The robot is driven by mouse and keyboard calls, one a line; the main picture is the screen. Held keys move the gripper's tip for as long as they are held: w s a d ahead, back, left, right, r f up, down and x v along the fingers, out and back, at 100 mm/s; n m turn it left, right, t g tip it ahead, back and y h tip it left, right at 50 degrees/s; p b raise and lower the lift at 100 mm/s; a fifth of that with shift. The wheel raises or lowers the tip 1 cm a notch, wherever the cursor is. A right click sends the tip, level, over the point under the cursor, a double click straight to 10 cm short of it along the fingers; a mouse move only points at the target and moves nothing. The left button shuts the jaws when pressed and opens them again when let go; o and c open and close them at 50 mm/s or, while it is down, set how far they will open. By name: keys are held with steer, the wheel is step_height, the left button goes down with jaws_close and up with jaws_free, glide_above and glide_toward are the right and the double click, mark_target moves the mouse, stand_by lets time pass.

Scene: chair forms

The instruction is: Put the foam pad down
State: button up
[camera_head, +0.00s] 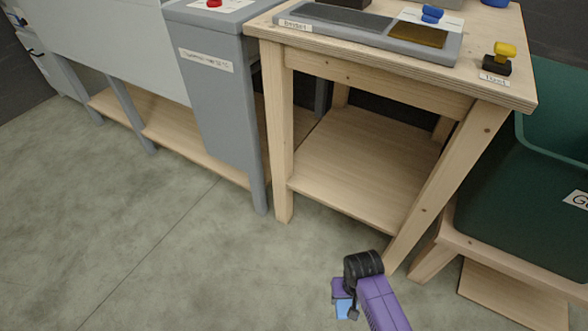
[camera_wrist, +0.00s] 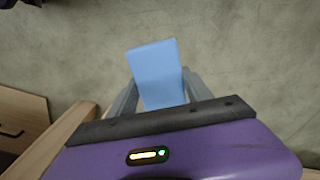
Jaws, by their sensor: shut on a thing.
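The foam pad (camera_wrist: 157,72) is a light blue block between the two grey fingers of my gripper (camera_wrist: 162,88) in the wrist view. My gripper is shut on it, and bare floor shows beyond it. In the head view a small blue part of the pad (camera_head: 343,308) shows beside my purple and black wrist, low in the picture. Most of the pad and the fingers are hidden there by my arm. The pad is in front of the wooden table (camera_head: 520,95), off its top.
The table top holds a grey tray (camera_head: 452,50) with dark and amber sections, and a yellow-knobbed stamp (camera_head: 503,52). A lower shelf (camera_head: 360,165) is bare. A green bin (camera_head: 520,190) stands at right, a grey machine (camera_head: 210,100) at left. The floor (camera_head: 180,260) is clear.

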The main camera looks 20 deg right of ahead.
steer(key=w+a+r+n, duration=0.2)
steer(key=w+a+r, duration=0.1)
steer(key=w+r, duration=0.75)
steer(key=w+a+r+n, duration=0.25)
steer(key=w+r, duration=0.55)
steer(key=r, duration=0.5)
steer(key=s+r+p, duration=0.4)
steer(key=r+p, duration=0.7)
steer(key=p, duration=0.3)
steer(key=s+r+p, duration=0.5)
steer(key=r+p, duration=0.7)
steer(key=p, duration=0.1)
steer(key=shift+s+a+r+p, duration=0.2)
steer(key=shift+s+p, duration=0.05)
steer(key=shift+p, duration=0.15)
